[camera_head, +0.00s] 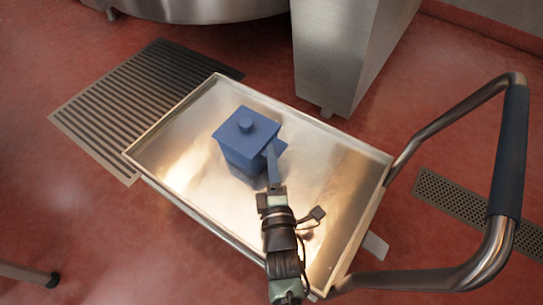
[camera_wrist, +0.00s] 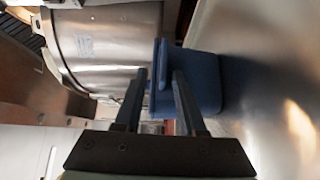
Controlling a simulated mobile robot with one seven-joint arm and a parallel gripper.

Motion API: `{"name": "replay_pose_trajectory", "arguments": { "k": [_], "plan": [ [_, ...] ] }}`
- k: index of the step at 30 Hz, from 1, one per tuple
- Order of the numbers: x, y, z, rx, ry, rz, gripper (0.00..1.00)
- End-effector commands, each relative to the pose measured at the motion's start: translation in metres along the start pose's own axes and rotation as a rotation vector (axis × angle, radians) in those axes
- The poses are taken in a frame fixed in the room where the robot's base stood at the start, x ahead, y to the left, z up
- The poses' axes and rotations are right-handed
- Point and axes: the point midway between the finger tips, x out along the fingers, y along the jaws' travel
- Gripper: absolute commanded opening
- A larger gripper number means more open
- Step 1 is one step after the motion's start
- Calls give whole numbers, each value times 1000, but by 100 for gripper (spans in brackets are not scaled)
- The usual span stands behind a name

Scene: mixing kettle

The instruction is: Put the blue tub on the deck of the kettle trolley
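The blue tub (camera_head: 247,140), with a square lid and round knob, appears to stand upright on the metal deck (camera_head: 195,165) of the kettle trolley, inside its rim. The tub also shows in the wrist view (camera_wrist: 205,82), turned sideways, with the deck (camera_wrist: 275,85) beside it. My gripper (camera_head: 271,160) is at the tub's near right side, by its blue side tab (camera_head: 279,148). In the wrist view my gripper (camera_wrist: 160,85) has its fingers apart, with the tab between them and small gaps showing. The tub's far side is hidden.
The trolley's handle (camera_head: 510,150) rises at the right. A steel cabinet-like body (camera_head: 335,50) stands close behind the deck, and a large steel vessel (camera_head: 200,8) is at the top. A floor grate (camera_head: 135,95) lies at left. The deck around the tub is clear.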

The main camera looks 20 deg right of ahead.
Motion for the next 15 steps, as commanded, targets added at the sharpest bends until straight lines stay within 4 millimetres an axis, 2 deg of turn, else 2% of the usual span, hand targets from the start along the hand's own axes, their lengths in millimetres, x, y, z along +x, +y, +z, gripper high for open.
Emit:
{"name": "replay_pose_trajectory", "arguments": {
  "k": [9,15],
  "plan": [
    [-67,3,0,1,-2,-7,40],
    [-101,2,0,1,-1,-4,40]
  ]
}}
